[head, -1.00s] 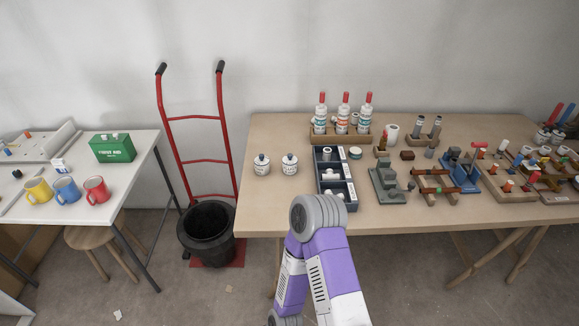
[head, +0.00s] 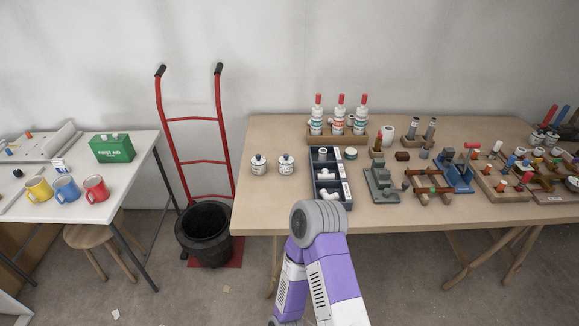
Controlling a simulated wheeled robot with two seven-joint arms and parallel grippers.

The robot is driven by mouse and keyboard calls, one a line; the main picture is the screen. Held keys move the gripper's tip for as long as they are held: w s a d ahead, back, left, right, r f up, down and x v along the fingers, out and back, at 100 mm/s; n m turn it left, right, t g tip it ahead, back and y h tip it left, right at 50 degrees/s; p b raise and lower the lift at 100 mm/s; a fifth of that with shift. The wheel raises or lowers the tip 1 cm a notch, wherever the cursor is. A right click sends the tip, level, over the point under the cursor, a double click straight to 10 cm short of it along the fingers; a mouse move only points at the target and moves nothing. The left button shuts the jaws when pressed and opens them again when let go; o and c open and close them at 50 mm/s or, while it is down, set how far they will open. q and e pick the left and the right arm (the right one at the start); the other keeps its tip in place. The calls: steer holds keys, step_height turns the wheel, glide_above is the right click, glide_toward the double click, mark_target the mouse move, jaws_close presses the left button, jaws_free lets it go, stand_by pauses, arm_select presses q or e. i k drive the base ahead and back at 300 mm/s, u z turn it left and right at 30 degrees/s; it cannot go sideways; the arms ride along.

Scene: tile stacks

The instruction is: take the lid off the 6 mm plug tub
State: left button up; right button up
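Two small white tubs with dark-knobbed lids stand side by side near the left end of the wooden table (head: 400,217), a left tub (head: 258,167) and a right tub (head: 286,167). Both look lidded. Their labels are too small to read, so I cannot tell which is the 6 mm plug tub. One purple and white arm of mine rises from the bottom, with its grey joint at the table's front edge. Neither gripper is in view.
A dark compartment tray (head: 316,200) with white fittings stands right of the tubs. A wooden rack (head: 325,138) of red-capped bottles is behind it. A grey fixture (head: 381,187) stands further right. A red hand truck (head: 169,145) and black bucket (head: 205,232) are left of the table.

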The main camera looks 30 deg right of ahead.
mark_target(286, 159)
steer(key=k, duration=1.15)
steer(key=z, duration=0.7)
steer(key=i, duration=0.95)
steer(key=z, duration=0.25)
